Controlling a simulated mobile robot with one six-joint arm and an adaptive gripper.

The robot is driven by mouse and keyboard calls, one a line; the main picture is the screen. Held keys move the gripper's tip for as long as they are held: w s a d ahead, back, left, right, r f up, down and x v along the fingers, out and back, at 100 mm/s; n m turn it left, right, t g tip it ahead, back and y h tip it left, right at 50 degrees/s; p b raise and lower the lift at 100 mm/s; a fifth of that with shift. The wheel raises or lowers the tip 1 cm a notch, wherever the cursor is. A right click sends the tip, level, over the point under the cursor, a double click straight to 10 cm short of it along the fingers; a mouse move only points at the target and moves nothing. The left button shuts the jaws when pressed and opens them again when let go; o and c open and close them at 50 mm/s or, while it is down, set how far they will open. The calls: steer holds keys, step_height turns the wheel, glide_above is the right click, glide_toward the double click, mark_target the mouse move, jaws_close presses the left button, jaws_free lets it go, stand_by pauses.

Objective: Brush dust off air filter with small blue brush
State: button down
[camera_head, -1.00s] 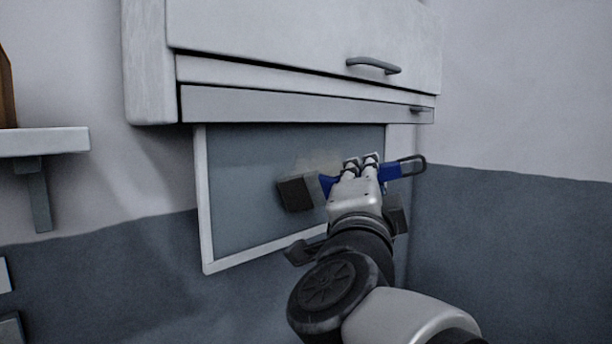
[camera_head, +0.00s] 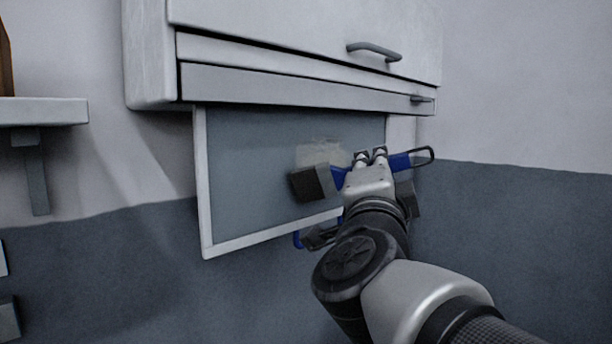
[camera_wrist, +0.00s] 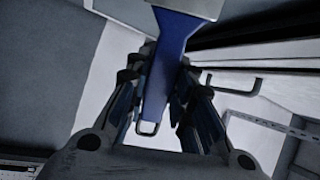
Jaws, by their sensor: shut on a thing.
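The small blue brush has a blue handle (camera_head: 400,162) with a wire loop at its end and a dark bristle head (camera_head: 314,183). My gripper (camera_head: 370,158) is shut on the handle, which also shows between the fingers in the wrist view (camera_wrist: 168,70). The air filter (camera_head: 245,165) is a grey panel in a white frame, hanging under the cabinet. The bristle head is in front of the filter's right half; I cannot tell whether it touches. A pale beige dust patch (camera_head: 318,152) shows just above the head, partly hidden by it.
A white cabinet (camera_head: 290,40) with a grey handle (camera_head: 374,50) is directly above the filter. A white shelf (camera_head: 45,111) on a bracket is on the left wall. A blue curved piece (camera_head: 298,239) shows beneath the filter frame. The wall at right is clear.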

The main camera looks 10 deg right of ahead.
steer(key=shift+w+d, duration=0.3)
steer(key=shift+w+d+f+b, duration=0.1)
steer(key=shift+w+d+b, duration=0.4)
steer(key=shift+d, duration=0.15)
steer(key=shift+w+d+b, duration=0.4)
steer(key=shift+d+b, duration=0.1)
steer(key=shift+d, duration=0.1)
steer(key=shift+w+d+b, duration=0.75)
steer(key=shift+w+d, duration=0.25)
steer(key=shift+d, duration=0.2)
steer(key=shift+w+d, duration=0.1)
